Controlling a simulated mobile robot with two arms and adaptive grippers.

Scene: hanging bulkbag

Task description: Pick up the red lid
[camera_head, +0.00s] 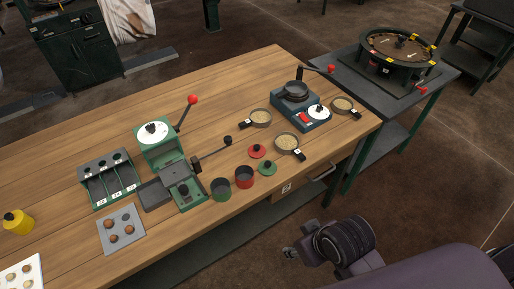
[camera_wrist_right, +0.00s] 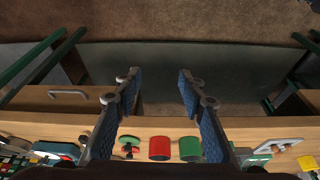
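The red lid (camera_head: 257,151) lies flat on the wooden table near its front edge, with a dark knob on top. A green lid (camera_head: 267,167) lies just in front of it. The red lid also shows in the right wrist view (camera_wrist_right: 131,150), beside the left finger and partly behind the green lid (camera_wrist_right: 129,139). My right gripper (camera_wrist_right: 158,75) is open and empty, its blue-padded fingers spread wide. It is apart from the lid, out in front of the table edge. My left gripper is not in view.
A red cup (camera_head: 244,177) and a green cup (camera_head: 221,189) stand left of the lids. A sieve pan (camera_head: 287,143) lies to the right. A green press (camera_head: 172,170) with a lever stands at left. A drawer handle (camera_wrist_right: 69,94) sticks out from the table front.

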